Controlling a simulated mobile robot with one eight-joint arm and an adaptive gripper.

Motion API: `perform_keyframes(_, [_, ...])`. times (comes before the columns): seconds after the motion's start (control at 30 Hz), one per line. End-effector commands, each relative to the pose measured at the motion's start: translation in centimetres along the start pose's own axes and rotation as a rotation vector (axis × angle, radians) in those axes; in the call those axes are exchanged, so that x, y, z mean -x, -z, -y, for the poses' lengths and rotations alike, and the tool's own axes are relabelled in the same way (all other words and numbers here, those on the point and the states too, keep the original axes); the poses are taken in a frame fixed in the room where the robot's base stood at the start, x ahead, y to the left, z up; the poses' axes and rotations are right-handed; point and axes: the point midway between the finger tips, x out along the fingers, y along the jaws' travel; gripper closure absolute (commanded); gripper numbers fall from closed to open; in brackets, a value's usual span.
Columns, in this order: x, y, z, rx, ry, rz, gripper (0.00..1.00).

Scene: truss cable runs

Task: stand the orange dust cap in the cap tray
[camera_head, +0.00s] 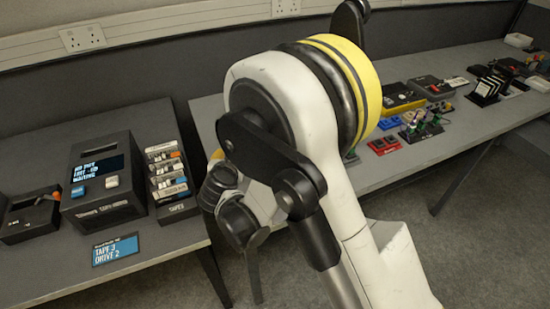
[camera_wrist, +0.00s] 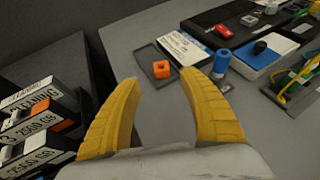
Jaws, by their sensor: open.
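In the wrist view, a small orange piece (camera_wrist: 161,69), which looks like the dust cap, sits at the front edge of a thin dark flat square (camera_wrist: 146,54) on the grey table. I cannot tell whether this square is the cap tray, or which way up the cap is. My gripper (camera_wrist: 160,76) is open, with its two yellow fingers apart and nothing held between them. The cap shows in the gap between the fingertips, farther off. In the head view my arm hides the cap, and I cannot make out the fingertips.
In the wrist view, a white labelled card (camera_wrist: 184,47) lies behind the cap, and a blue cylinder (camera_wrist: 222,61) stands to its right. A rack of labelled tapes (camera_wrist: 30,125) is at left. Bare table lies left of the cap. The head view shows a tape drive (camera_head: 103,180).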

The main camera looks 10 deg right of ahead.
Motion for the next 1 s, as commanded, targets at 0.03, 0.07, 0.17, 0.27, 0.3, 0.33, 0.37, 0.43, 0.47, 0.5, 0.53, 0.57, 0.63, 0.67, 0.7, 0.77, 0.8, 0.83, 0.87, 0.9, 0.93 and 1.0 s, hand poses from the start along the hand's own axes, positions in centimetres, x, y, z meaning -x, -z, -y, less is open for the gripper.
perform_keyframes(0.03, [0.0, 0.0, 0.0, -0.001, 0.000, 0.000, 0.50])
perform_keyframes(0.07, [0.0, 0.0, 0.1, -0.004, 0.001, -0.001, 0.50])
perform_keyframes(0.17, [0.3, -0.8, 1.1, -0.071, 0.011, -0.015, 0.50])
perform_keyframes(0.27, [1.4, -2.6, 3.6, -0.260, 0.039, -0.053, 0.50])
perform_keyframes(0.3, [2.1, -3.5, 5.1, -0.371, 0.057, -0.073, 0.50])
perform_keyframes(0.33, [2.8, -4.2, 6.4, -0.464, 0.073, -0.090, 0.50])
perform_keyframes(0.37, [3.5, -4.8, 7.6, -0.564, 0.090, -0.106, 0.50])
perform_keyframes(0.43, [5.6, -6.0, 10.6, -0.809, 0.137, -0.139, 0.50])
perform_keyframes(0.47, [6.5, -6.4, 11.9, -0.914, 0.158, -0.152, 0.50])
perform_keyframes(0.5, [7.9, -6.8, 13.5, -1.055, 0.189, -0.168, 0.50])
perform_keyframes(0.53, [8.9, -7.0, 14.6, -1.159, 0.212, -0.177, 0.50])
perform_keyframes(0.57, [10.0, -7.1, 15.8, -1.265, 0.237, -0.185, 0.50])
perform_keyframes(0.63, [12.7, -7.2, 18.2, -1.510, 0.296, -0.199, 0.50])
perform_keyframes(0.67, [13.8, -7.0, 19.2, -1.614, 0.324, -0.203, 0.50])
perform_keyframes(0.7, [15.5, -6.8, 20.4, -1.755, 0.362, -0.206, 0.50])
perform_keyframes(0.77, [17.9, -6.2, 22.0, -1.965, 0.421, -0.207, 0.50])
perform_keyframes(0.8, [19.5, -5.7, 22.9, -2.102, 0.461, -0.203, 0.50])
perform_keyframes(0.83, [20.6, -5.3, 23.5, -2.201, 0.491, -0.200, 0.50])
perform_keyframes(0.87, [21.7, -4.8, 24.0, -2.297, 0.522, -0.196, 0.50])
perform_keyframes(0.9, [23.1, -4.2, 24.6, -2.419, 0.562, -0.188, 0.50])
perform_keyframes(0.93, [24.0, -3.8, 24.9, -2.503, 0.589, -0.183, 0.50])
perform_keyframes(1.0, [25.8, -2.8, 25.4, -2.675, 0.648, -0.168, 0.50])
